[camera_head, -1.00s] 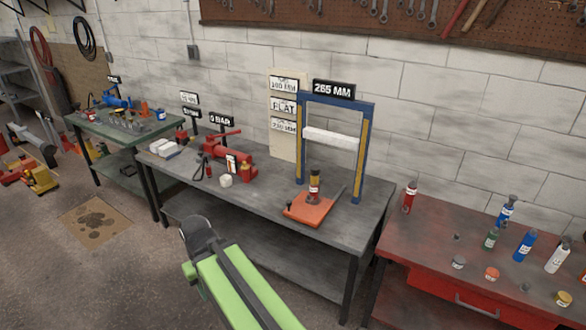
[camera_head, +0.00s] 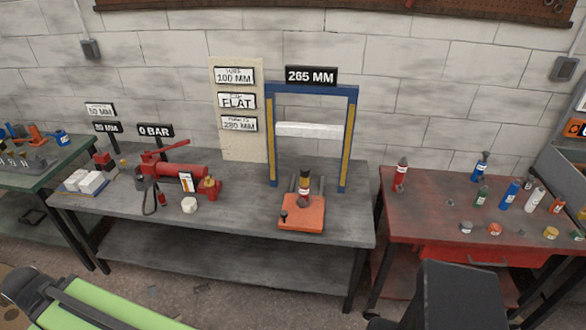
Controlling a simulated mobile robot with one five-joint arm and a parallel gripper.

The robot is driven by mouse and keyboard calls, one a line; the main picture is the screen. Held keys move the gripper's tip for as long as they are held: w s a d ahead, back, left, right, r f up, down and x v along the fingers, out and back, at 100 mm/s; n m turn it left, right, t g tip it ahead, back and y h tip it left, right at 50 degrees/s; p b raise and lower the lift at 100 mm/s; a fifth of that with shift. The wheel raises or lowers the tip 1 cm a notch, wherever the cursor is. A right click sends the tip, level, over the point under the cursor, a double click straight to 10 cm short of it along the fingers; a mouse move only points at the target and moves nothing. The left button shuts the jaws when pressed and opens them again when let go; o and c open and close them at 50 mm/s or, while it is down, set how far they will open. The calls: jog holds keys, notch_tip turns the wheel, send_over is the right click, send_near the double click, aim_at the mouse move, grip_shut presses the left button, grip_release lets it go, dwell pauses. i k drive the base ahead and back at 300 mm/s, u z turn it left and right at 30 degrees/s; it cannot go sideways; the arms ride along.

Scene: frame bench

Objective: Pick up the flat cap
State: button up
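Several small caps stand on the red table at the right: a grey one (camera_head: 466,227), an orange-red one (camera_head: 494,229) and a yellow one (camera_head: 551,232). I cannot tell from their shape which is the flat cap. A small white piece (camera_head: 189,204) sits on the grey bench. A board (camera_head: 237,140) behind the bench carries a plate reading "FLAT". My green arm link crosses the lower left and a dark part, probably mine, stands at the lower right. No gripper fingers show.
The grey bench (camera_head: 240,220) carries a blue frame (camera_head: 353,130) with a 265 MM sign, a bottle-like jack (camera_head: 304,188) on an orange base (camera_head: 300,222), and a red pump (camera_head: 180,177) at left. Bottles stand on the red table (camera_head: 420,215). A green table (camera_head: 40,170) is far left.

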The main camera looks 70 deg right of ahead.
aim_at(304, 170)
jog(key=z, duration=0.65)
jog(key=i, duration=1.25)
jog(key=z, duration=0.65)
jog(key=k, duration=0.8)
jog(key=z, duration=0.2)
jog(key=i, duration=0.8)
